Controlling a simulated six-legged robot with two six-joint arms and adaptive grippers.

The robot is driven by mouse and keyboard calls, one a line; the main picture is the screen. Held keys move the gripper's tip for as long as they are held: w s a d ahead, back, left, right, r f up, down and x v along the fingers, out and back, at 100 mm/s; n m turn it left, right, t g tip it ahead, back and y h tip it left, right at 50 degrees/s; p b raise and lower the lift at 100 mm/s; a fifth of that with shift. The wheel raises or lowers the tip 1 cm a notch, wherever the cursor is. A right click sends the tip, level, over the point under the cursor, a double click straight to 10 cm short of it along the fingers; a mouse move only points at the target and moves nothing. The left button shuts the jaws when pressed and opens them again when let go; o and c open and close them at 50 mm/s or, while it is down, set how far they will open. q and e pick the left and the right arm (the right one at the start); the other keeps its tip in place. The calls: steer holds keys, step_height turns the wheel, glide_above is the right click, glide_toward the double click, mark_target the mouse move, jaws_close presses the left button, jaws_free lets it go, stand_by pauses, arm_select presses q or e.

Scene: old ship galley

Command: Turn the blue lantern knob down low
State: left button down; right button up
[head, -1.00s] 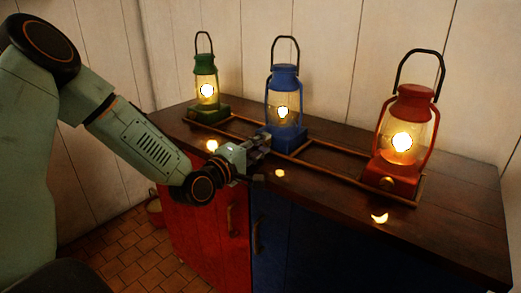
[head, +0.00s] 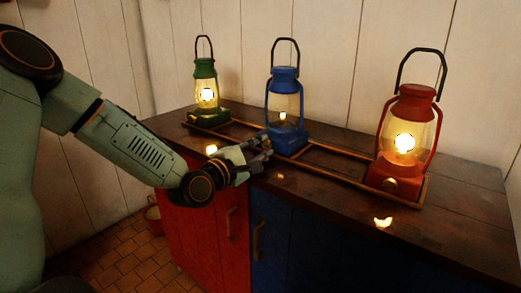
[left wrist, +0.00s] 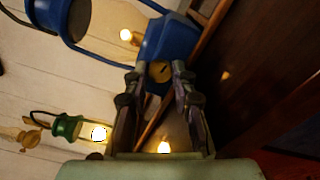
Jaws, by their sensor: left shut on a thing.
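The blue lantern (head: 283,108) stands upright in the middle of the row, with a small, dim flame in its glass. In the left wrist view its blue base (left wrist: 168,38) lies just past the fingers. Its brass knob (left wrist: 159,73) shows between the fingertips. My left gripper (head: 266,144) reaches the front of the base and is shut on the knob; the fingertips (left wrist: 159,76) lie on either side of it in the left wrist view. My own fingers hide the knob in the head view. My right gripper is out of view.
The green lantern (head: 205,88) at left and the red lantern (head: 408,130) at right both burn brightly. A low wooden rail frame (head: 335,168) surrounds the bases on the dark counter (head: 460,205). The front strip of the counter is clear.

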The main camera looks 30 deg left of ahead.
arm_select(q)
steer(key=c, duration=1.1)
jaws_free()
steer(key=shift+s, duration=0.1)
steer(key=shift+f, duration=0.15)
